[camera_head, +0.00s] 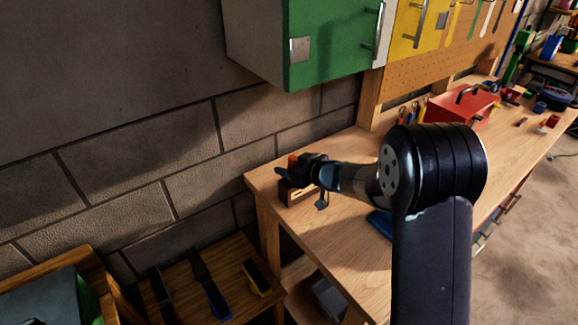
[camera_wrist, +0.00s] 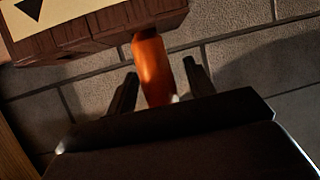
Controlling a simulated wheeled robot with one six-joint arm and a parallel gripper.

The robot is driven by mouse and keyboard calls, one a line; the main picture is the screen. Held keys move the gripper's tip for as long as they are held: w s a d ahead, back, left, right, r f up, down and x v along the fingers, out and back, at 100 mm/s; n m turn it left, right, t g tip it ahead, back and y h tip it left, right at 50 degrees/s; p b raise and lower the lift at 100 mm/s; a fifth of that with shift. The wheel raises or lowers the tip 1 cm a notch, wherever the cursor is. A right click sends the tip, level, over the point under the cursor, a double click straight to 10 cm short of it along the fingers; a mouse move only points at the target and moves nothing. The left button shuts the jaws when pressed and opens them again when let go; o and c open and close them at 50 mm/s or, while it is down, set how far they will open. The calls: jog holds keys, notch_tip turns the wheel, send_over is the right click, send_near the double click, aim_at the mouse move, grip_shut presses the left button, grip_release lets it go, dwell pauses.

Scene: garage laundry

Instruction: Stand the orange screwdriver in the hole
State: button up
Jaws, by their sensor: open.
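The orange screwdriver (camera_wrist: 152,68) shows as an orange handle between my gripper's two fingers in the wrist view. Its far end meets the edge of a dark brown wooden block (camera_wrist: 95,32); its shaft and the hole are hidden. My gripper (camera_wrist: 160,72) is open, with a finger on each side of the handle and a gap visible at least on the right. In the head view a bit of the orange handle (camera_head: 293,160) stands up at my gripper (camera_head: 288,172), above the wooden block (camera_head: 299,195) at the workbench's near left corner.
The workbench (camera_head: 345,250) runs to the back right, with a red toolbox (camera_head: 462,106) on it. A blue item (camera_head: 379,222) lies partly behind my arm. A green cabinet (camera_head: 335,45) hangs above. A lower wooden table (camera_head: 228,290) with tools stands left, by a block wall.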

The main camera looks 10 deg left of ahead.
jog(key=v, duration=1)
jog(key=shift+a, duration=0.1)
jog(key=x, duration=1)
jog(key=shift+w+a+f, duration=0.1)
jog(key=shift+w+a, duration=0.05)
jog(key=shift+w+a+r+p, duration=0.1)
jog(key=shift+a+r+p, duration=0.1)
jog(key=shift+p, duration=0.15)
jog(key=shift+d+r, duration=0.15)
jog(key=shift+r, duration=0.15)
jog(key=shift+f, duration=0.1)
